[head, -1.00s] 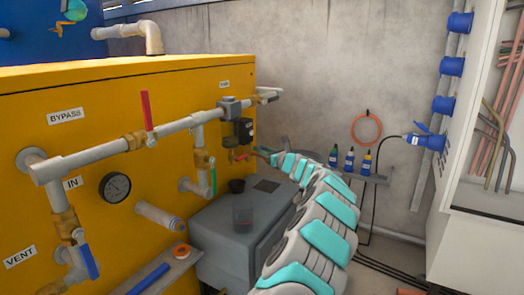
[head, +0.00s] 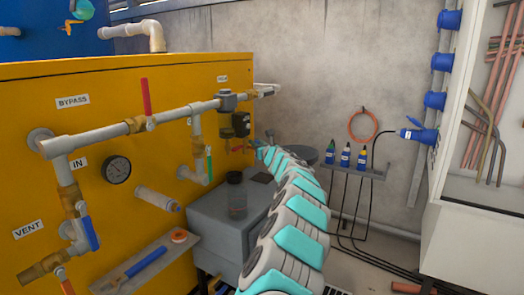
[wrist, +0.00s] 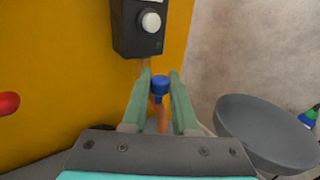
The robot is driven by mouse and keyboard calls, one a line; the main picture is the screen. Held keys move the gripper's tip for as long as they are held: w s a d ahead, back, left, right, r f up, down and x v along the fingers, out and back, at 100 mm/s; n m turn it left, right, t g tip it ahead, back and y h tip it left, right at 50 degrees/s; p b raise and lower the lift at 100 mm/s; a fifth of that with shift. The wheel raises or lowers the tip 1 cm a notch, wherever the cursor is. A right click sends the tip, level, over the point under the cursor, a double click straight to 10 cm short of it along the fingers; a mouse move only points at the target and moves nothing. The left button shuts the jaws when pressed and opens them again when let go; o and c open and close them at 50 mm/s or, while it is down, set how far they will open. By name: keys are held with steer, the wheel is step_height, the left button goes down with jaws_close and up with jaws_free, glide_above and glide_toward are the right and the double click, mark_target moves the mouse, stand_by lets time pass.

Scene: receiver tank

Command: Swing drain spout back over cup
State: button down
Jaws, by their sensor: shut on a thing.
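In the wrist view my gripper (wrist: 160,78) has its two green fingers on either side of a small spout with a blue top (wrist: 160,84) and a copper-coloured stem (wrist: 162,118), shut on it. In the head view my gripper (head: 260,151) is at the pipework's right end, below the black box; the spout is too small to make out there.
A black box with a white knob (wrist: 150,22) sits just above the fingers. A red handle (wrist: 8,103) is at left. A grey round dish (wrist: 268,132) lies close at right. The yellow tank (head: 60,150) walls the left side. Bottles (head: 345,155) stand on a wall shelf.

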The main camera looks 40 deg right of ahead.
steer(key=m+h+b, duration=0.1)
steer(key=b, duration=0.1)
steer(key=a+m+g+h+b, duration=0.1)
steer(key=h+b, duration=0.1)
steer(key=shift+a, duration=0.15)
steer(key=c, duration=0.7)
jaws_free()
steer(key=shift+s, duration=0.1)
